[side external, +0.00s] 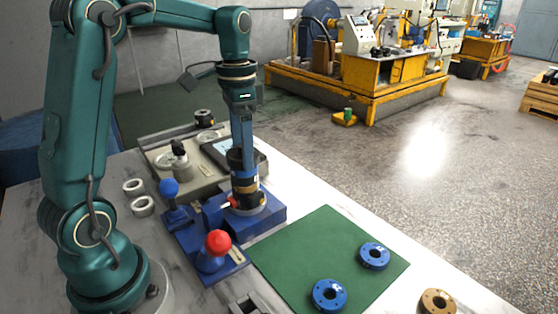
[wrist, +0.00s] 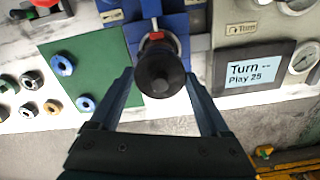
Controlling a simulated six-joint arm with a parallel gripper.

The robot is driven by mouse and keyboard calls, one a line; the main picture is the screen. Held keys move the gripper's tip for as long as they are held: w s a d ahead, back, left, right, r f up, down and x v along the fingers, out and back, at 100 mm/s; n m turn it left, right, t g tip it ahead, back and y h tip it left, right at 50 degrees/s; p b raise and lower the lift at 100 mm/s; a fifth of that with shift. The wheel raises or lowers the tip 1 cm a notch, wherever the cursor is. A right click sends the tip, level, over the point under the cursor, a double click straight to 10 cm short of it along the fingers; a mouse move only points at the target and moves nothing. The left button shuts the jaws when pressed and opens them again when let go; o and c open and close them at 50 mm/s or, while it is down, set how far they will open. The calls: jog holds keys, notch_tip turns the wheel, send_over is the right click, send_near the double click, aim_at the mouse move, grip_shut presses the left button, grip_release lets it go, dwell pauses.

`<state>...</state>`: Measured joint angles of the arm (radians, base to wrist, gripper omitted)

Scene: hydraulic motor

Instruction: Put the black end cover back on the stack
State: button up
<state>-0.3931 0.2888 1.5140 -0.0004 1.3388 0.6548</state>
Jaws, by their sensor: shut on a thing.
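The black end cover (wrist: 160,72) is between the two fingertips of my gripper (wrist: 160,84) in the wrist view. My gripper is shut on it. In the side external view, my gripper (side external: 243,150) points straight down over the stack (side external: 245,197), whose tan and silver layers show below the dark cover. The cover looks upright and in line with the stack. I cannot tell whether it touches the layer below. The stack stands on a blue fixture (side external: 272,210), with a small red part (side external: 228,203) beside it.
A red knob (side external: 218,241) and a blue knob (side external: 169,187) stand near the stack. A green mat (side external: 310,246) holds two blue rings (side external: 374,256). A bronze ring (side external: 437,302) lies beyond it. A panel display (wrist: 253,72) reads "Turn" and "Play 25".

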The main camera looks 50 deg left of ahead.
jog(key=shift+f, duration=0.45)
dwell(0.5)
jog(key=o, duration=1.6)
jog(key=shift+c, duration=0.2)
jog(key=shift+r, duration=0.1)
jog(key=shift+r, duration=2.3)
